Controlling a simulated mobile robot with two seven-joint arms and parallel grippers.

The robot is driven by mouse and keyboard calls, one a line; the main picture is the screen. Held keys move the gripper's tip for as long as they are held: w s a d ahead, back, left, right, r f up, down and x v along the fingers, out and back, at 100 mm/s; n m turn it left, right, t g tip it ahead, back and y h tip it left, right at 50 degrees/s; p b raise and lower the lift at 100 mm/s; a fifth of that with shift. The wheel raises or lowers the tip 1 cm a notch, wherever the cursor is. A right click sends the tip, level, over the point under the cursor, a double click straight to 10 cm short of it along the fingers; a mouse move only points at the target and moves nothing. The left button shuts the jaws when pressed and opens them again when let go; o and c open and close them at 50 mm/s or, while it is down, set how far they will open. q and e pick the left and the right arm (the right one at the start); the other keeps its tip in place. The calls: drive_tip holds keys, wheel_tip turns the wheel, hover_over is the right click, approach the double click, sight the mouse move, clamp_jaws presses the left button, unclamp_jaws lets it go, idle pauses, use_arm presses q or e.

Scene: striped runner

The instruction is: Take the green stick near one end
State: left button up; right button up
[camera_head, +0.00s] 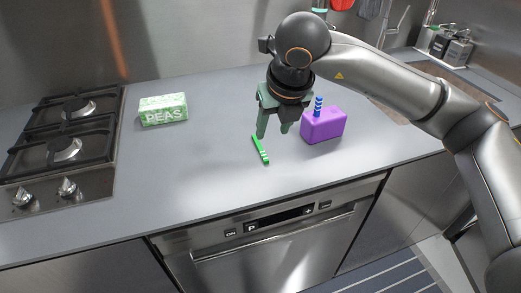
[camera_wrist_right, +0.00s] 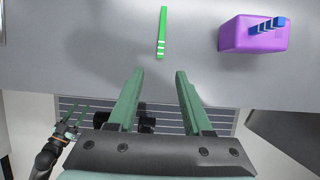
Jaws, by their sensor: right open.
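The green stick (camera_head: 261,150) lies on the grey counter, with pale bands near its front end. It also shows in the right wrist view (camera_wrist_right: 162,30), beyond the fingertips and nearly in line with the gap between them. My right gripper (camera_head: 273,133) is open and empty, above the counter close to the stick and not touching it as far as I can tell; it fills the lower right wrist view (camera_wrist_right: 159,74). My left gripper (camera_wrist_right: 76,112) shows small at the lower left of the right wrist view, its green fingers apart.
A purple block (camera_head: 323,127) with a blue ridged stick (camera_head: 318,106) upright at it stands right of the gripper. A green PEAS box (camera_head: 163,109) is at the back left, near the stove (camera_head: 65,145). The counter's front edge lies nearby; the counter left of the stick is clear.

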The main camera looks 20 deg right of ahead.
sight(265, 156)
drive_tip(key=p+x, duration=0.1)
drive_tip(key=x, duration=1)
drive_tip(key=shift+w+d+f, duration=0.1)
drive_tip(key=shift+w+f, duration=0.05)
drive_tip(key=shift+f, duration=0.25)
clamp_jaws()
